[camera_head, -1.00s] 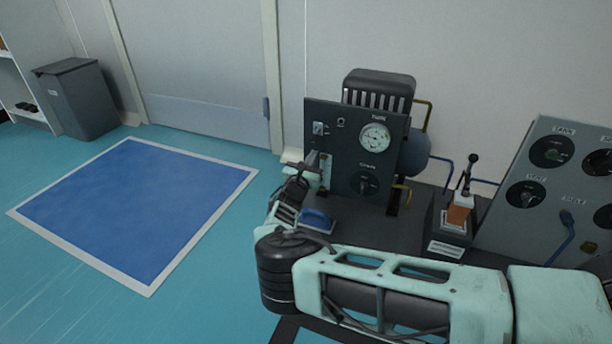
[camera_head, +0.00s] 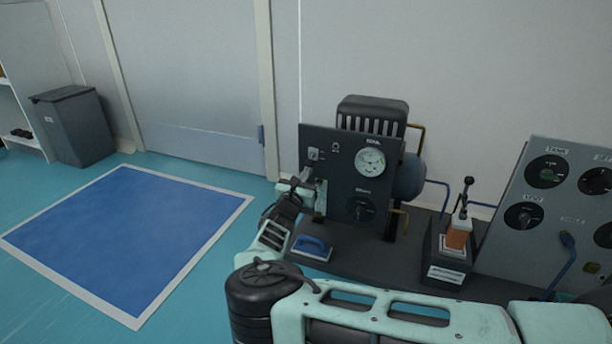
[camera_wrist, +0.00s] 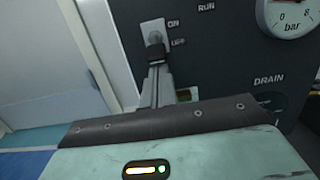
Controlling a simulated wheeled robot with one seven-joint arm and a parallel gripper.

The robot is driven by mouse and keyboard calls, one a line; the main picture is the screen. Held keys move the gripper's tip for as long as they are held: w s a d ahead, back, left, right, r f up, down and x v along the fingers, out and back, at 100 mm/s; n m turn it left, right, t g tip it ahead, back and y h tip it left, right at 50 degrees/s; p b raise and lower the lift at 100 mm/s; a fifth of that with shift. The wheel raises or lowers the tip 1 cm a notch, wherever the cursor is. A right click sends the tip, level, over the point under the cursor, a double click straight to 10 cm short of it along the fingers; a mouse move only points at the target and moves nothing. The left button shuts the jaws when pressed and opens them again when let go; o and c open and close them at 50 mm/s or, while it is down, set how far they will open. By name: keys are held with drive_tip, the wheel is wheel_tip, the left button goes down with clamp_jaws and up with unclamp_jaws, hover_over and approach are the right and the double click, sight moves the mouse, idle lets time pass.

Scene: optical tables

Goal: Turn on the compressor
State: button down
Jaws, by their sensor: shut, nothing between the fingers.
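The compressor's dark front panel (camera_head: 345,180) stands on the bench. It has a switch (camera_head: 314,153) at its upper left. In the wrist view the switch plate (camera_wrist: 152,28) has ON above and OFF below on its right. My gripper (camera_head: 304,181) is shut and empty, just below the switch. In the wrist view my gripper's dark fingertips (camera_wrist: 157,51) overlap the plate's lower end beside OFF. They cover part of the switch, so I cannot tell the lever's position or whether they touch it.
The panel also bears a pressure gauge (camera_head: 370,161) and a DRAIN knob (camera_head: 361,208). A small lever box (camera_head: 447,256) and a grey dial panel (camera_head: 545,205) stand right. Floor is open at left.

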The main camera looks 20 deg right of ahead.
sight(308, 164)
drive_tip(key=shift+s+r+p, duration=0.1)
drive_tip(key=shift+r+p, duration=0.15)
drive_tip(key=shift+p, duration=0.4)
drive_tip(key=shift+s+a+r+g+y+p, duration=0.1)
drive_tip(key=shift+r+g+y+p, duration=0.3)
drive_tip(key=shift+p, duration=1)
drive_tip(key=shift+f+g, duration=0.1)
drive_tip(key=shift+g, duration=0.2)
drive_tip(key=r+g+y+p, duration=0.1)
drive_tip(key=p, duration=0.3)
drive_tip(key=r+g+y+p, duration=0.1)
drive_tip(key=p, duration=0.3)
drive_tip(key=shift+s+a+r+p, duration=0.2)
drive_tip(key=shift+s+r+p, duration=0.05)
drive_tip(key=shift+s+p, duration=0.1)
drive_tip(key=r+g+y+p, duration=0.1)
drive_tip(key=g+p, duration=0.1)
drive_tip(key=p, duration=0.2)
drive_tip(key=shift+r+p, duration=0.1)
drive_tip(key=shift+p, duration=0.25)
drive_tip(key=r+g+y+p, duration=0.1)
drive_tip(key=g+p, duration=0.1)
drive_tip(key=p, duration=0.1)
drive_tip(key=shift+y, duration=0.4)
drive_tip(key=shift+s+a+f, duration=0.1)
drive_tip(key=shift+a+f, duration=0.05)
drive_tip(key=shift+f, duration=0.4)
drive_tip(key=shift+r, duration=0.15)
